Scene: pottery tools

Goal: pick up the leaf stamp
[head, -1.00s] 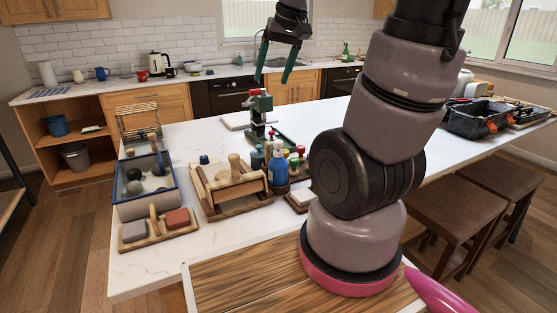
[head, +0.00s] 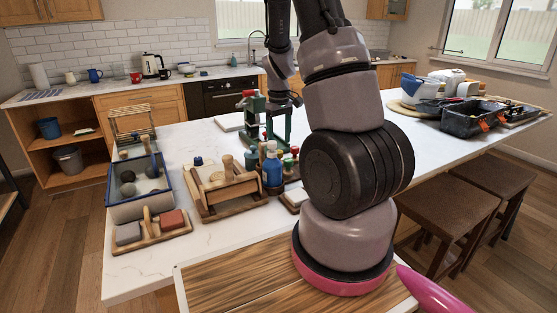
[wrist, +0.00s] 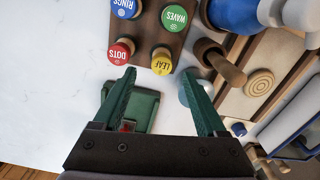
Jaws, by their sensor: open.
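The leaf stamp (wrist: 162,62) has a yellow top lettered LEAF and stands in a dark wooden holder (wrist: 149,28). The red dots stamp (wrist: 119,53) stands to its left, the green waves stamp (wrist: 175,18) above it and the blue rings stamp (wrist: 125,6) above left. My gripper (wrist: 160,73) is open, with green fingers either side of the leaf stamp's column in the wrist view. The stamp appears just beyond the fingertips, not held. In the head view my gripper (head: 277,138) is over the counter behind the stamp group, and the leaf stamp is hard to make out.
A blue bottle (head: 272,167) stands close to the stamps. A green tool base (wrist: 143,110) lies below the stamps in the wrist view. White counter is clear left of the holder.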

